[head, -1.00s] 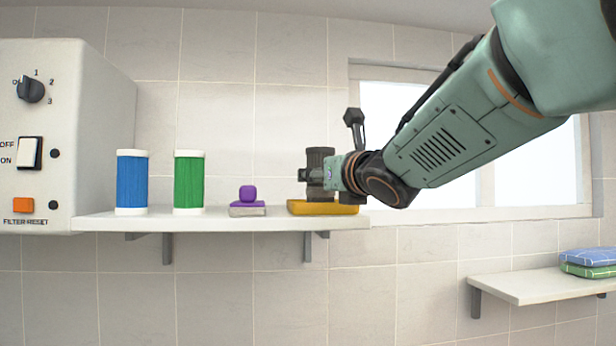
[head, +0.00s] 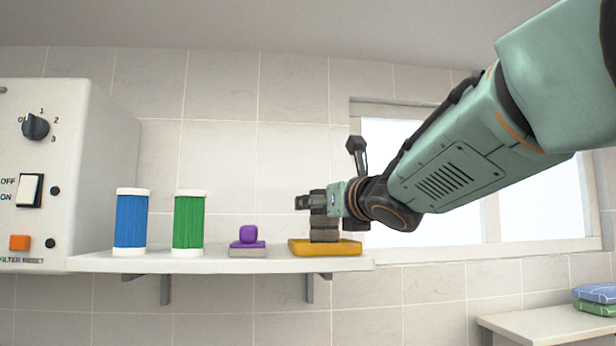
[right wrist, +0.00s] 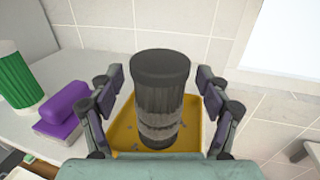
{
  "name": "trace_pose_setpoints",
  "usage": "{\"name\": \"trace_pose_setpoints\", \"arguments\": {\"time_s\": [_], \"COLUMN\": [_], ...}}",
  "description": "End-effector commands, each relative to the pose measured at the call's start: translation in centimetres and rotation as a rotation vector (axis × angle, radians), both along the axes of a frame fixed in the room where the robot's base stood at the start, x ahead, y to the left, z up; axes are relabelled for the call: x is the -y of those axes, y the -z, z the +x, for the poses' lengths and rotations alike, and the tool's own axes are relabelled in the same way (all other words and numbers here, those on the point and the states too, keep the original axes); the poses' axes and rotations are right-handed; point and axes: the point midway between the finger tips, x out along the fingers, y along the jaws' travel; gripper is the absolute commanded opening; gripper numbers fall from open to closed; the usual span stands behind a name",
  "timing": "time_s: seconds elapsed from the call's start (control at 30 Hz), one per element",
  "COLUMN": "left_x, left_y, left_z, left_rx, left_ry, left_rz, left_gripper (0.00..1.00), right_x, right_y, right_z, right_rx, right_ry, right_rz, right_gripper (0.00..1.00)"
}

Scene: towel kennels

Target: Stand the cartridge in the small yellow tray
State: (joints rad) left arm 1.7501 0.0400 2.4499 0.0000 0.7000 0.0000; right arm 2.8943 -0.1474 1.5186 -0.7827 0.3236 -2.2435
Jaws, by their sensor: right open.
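A dark grey, dirty-looking cartridge (head: 324,231) stands upright in the small yellow tray (head: 343,249) at the right end of the wall shelf. In the right wrist view, the cartridge (right wrist: 158,105) stands inside the yellow tray (right wrist: 125,112), with small dark specks on the tray floor. My right gripper (right wrist: 161,95) is open, with one finger on each side of the cartridge and visible gaps between. In the head view, my right gripper (head: 322,201) is around the upper part of the cartridge and hides some of it. My left gripper is not in view.
A purple-topped block (head: 248,239), a green cartridge (head: 188,222) and a blue cartridge (head: 131,221) stand left on the shelf (head: 215,262). A switch box (head: 70,170) is at far left. Folded towels (head: 597,296) lie on a lower surface at right. A window is behind my arm.

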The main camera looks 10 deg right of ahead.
Motion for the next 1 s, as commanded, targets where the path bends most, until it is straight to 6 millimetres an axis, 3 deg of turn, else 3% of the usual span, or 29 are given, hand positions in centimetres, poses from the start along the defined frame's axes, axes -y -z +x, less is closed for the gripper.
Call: {"name": "trace_pose_setpoints", "arguments": {"time_s": [0.23,1.0], "left_x": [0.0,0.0], "left_y": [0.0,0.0], "left_z": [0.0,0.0], "left_rx": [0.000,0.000], "left_ry": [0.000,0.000], "left_rz": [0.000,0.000], "left_gripper": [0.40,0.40], "right_x": [-0.1,-0.2], "right_y": [-2.8,-7.5], "right_z": [-0.1,-0.2], "right_rx": [0.005,0.003], "right_ry": [0.001,-0.001], "right_rz": [-0.002,-0.002], "right_gripper": [0.77,0.77]}}
